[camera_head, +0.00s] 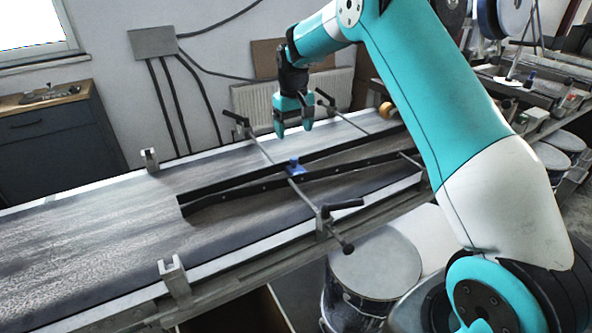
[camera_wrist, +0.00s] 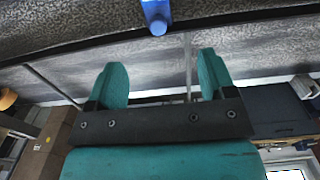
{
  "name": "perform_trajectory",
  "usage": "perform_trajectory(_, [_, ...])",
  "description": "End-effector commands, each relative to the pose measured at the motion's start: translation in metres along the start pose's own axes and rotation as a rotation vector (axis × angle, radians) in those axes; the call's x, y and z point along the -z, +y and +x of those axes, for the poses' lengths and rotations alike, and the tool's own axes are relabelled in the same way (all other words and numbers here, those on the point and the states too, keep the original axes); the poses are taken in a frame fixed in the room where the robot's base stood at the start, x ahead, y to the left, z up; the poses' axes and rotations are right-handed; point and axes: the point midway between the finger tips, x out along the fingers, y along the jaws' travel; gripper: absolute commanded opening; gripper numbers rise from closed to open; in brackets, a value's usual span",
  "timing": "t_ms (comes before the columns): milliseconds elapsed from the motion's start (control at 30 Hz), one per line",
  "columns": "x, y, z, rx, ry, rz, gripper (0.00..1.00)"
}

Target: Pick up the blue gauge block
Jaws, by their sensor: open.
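The blue gauge block (camera_head: 294,167) is small and sits on the conveyor, between the two dark guide rails near their middle. In the wrist view the blue gauge block (camera_wrist: 156,16) is at the top edge, partly cut off, beyond the fingers. My gripper (camera_head: 293,127) is open and empty, pointing down above the conveyor, behind the block and apart from it. In the wrist view its two teal fingers (camera_wrist: 163,85) stand wide apart with nothing between them.
The grey conveyor belt (camera_head: 110,231) runs from lower left to upper right. Dark guide rails (camera_head: 245,201) and thin cross rods (camera_head: 262,148) with clamps (camera_head: 322,222) stand around the block. A drum (camera_head: 375,266) stands below the front edge. The belt's left part is clear.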

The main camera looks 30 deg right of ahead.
Motion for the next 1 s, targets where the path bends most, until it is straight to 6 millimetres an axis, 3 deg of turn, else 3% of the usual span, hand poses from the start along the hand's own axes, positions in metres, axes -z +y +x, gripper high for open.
perform_trajectory(300, [-0.001, -0.001, 0.065, 0.001, -0.003, -0.002, 0.77])
perform_trajectory(567, [-0.002, 0.0, 0.085, 0.001, -0.003, -0.002, 0.77])
perform_trajectory(833, [-0.006, 0.004, 0.123, 0.001, -0.001, -0.002, 0.77])
perform_trajectory(1000, [-0.005, 0.004, 0.131, 0.001, 0.002, -0.001, 0.77])
